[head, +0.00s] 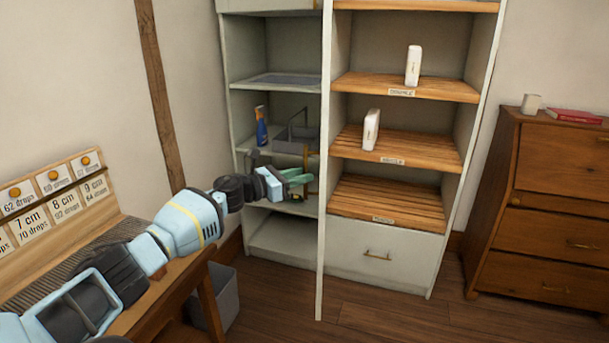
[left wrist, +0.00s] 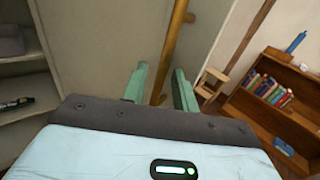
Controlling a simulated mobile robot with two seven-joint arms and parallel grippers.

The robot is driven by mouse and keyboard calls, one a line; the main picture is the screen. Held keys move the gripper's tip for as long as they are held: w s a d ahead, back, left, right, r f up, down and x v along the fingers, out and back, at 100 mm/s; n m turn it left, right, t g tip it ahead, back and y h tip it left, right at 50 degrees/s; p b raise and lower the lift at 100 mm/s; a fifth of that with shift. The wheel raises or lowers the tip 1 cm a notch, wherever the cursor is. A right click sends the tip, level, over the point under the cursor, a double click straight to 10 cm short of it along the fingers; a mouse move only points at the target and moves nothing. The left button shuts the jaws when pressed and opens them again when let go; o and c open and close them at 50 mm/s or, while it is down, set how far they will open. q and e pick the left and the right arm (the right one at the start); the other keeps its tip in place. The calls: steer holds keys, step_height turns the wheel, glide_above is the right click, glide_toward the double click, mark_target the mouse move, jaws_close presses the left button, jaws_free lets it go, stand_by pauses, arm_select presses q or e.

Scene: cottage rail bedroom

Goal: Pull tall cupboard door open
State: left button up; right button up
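The tall cupboard (head: 236,140) stands against the wall in the head view, its left bay open to view. Its pale door (head: 321,260) stands out from the front, seen nearly edge-on. A brass vertical bar handle (left wrist: 175,40) is on the door face; a little of it shows in the head view. My left gripper (head: 302,179) is at the handle, on the left side of the door. In the left wrist view its green fingers (left wrist: 160,90) are apart, with the bar between them and gaps showing on both sides. My right gripper is not in view.
The left bay holds a blue spray bottle (head: 261,126) and a grey caddy (head: 297,136). Wooden shelves (head: 385,198) stand right of the door. A desk (head: 160,295) and grey bin (head: 216,297) are at left, a dresser (head: 535,215) at right. Floor before the shelves is clear.

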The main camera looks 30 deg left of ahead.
arm_select(q)
steer(key=v, duration=0.6)
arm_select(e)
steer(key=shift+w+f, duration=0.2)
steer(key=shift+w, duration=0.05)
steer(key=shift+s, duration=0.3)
